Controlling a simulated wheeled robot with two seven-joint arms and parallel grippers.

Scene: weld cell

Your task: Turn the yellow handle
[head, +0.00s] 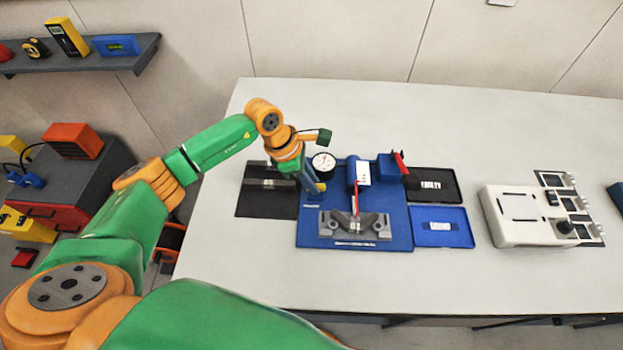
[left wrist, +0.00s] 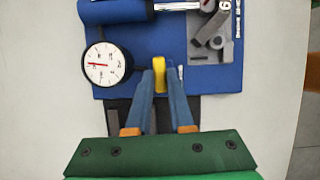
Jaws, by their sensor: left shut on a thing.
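The yellow handle (left wrist: 160,75) shows in the left wrist view between the two blue fingers of my left gripper (left wrist: 167,85), beside a round white dial gauge (left wrist: 103,64). My left gripper is shut on the handle. In the head view my left gripper (head: 314,185) reaches down at the left side of the blue base plate (head: 308,228), and the handle there is mostly hidden by it. The dial gauge (head: 323,164) stands just behind the gripper, its needle pointing left in the wrist view. My right gripper is not in view.
On the plate stand a blue cylinder (head: 352,172), a blue block with a red lever (head: 400,162) and a grey fixture (head: 335,223). A black tray (head: 453,184) and blue tray (head: 442,238) lie to the right, then a white device (head: 515,228). The front table strip is clear.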

